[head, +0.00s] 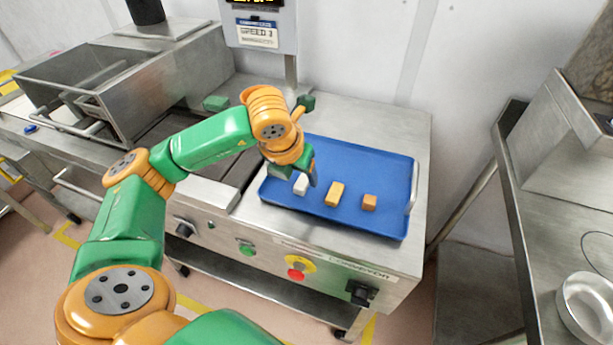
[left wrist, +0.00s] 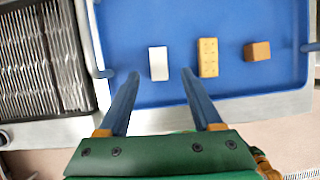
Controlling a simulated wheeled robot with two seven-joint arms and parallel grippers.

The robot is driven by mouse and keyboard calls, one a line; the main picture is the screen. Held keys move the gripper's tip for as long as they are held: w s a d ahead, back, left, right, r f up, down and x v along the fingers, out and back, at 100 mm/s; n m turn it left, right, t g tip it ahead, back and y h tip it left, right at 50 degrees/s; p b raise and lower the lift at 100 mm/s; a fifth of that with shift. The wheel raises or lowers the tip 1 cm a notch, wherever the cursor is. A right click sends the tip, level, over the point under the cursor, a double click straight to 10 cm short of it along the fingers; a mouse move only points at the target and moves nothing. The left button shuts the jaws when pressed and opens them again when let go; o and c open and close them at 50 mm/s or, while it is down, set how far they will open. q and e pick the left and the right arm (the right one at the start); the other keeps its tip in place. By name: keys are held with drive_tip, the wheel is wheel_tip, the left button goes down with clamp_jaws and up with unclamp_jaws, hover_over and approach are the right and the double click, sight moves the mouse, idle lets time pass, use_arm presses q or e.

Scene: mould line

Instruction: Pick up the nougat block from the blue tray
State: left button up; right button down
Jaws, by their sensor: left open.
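The blue tray (head: 375,165) lies on the steel conveyor table; it also fills much of the left wrist view (left wrist: 215,20). A white block (head: 300,184), which looks like the nougat, is the leftmost of three pieces in it. In the left wrist view the white block (left wrist: 158,63) stands just beyond the fingertips, lined up with the gap between them. My left gripper (left wrist: 161,74) is open and empty, pointing at the tray; in the head view it (head: 306,170) hangs over the tray's left part. Its height above the tray is hard to tell. My right gripper is not in view.
A yellow dotted block (head: 334,194) and a brown cube (head: 369,202) sit right of the white block. The tray has a raised rim and a handle (head: 412,187) on the right. A slatted belt (left wrist: 40,60) lies left of the tray. The tray's back right is clear.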

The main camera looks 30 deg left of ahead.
sight(303, 181)
use_arm(q)
drive_tip(key=x, duration=0.3)
drive_tip(key=shift+w+a+f, duration=0.2)
drive_tip(key=shift+f, duration=0.05)
drive_tip(key=shift+w+f, duration=0.15)
drive_tip(key=shift+w, duration=0.1)
drive_tip(key=shift+s, duration=0.25)
drive_tip(key=c, duration=0.7)
clamp_jaws()
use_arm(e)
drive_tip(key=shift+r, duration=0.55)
use_arm(q)
drive_tip(key=shift+w, duration=0.1)
drive_tip(key=shift+r, duration=0.25)
